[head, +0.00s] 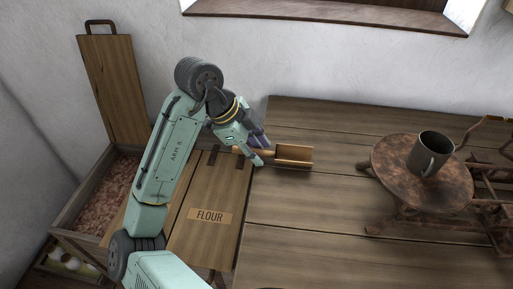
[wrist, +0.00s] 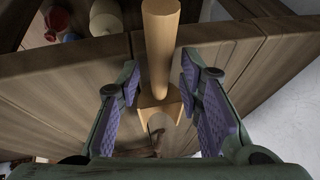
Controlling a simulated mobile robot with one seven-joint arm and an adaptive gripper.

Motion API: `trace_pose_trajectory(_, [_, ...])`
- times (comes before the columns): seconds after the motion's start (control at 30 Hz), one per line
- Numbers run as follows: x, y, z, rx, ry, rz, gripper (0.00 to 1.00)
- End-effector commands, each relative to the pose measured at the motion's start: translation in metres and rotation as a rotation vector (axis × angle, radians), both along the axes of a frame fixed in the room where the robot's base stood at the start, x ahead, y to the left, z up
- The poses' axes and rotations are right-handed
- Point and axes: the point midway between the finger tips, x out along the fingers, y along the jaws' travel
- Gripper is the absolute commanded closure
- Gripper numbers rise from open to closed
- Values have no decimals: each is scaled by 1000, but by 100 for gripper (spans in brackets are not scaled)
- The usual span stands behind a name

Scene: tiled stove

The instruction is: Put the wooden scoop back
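The wooden scoop (head: 293,155) lies at the left end of the plank table (head: 330,250), with its open bowl toward the right. Its handle points left, toward the flour bin. My gripper (head: 260,150) is at the handle, with the fingers pointing down to the right. In the wrist view the round handle (wrist: 161,45) passes between the two purple finger pads of my gripper (wrist: 160,108). A gap shows on both sides of it, so the gripper looks open. Part of the handle is hidden by the fingers in the head view.
A lidded bin marked FLOUR (head: 209,215) stands left of the table. Beyond it is an open bin (head: 72,228) with reddish contents and a raised lid (head: 113,88). A round stand (head: 400,180) with a grey mug (head: 430,153) is at the right. The front table boards are clear.

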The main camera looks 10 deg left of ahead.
Motion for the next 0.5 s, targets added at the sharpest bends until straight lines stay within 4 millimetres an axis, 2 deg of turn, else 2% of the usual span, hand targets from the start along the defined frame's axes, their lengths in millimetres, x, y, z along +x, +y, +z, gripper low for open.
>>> trace_pose_trajectory(0.27, [0, 0, 1, 0, 0, 0, 64])
trace_pose_trajectory(0.4, [0, 3, 8, 3, -1, 2, 64])
trace_pose_trajectory(0.5, [-3, 10, 22, 3, -3, 3, 64])
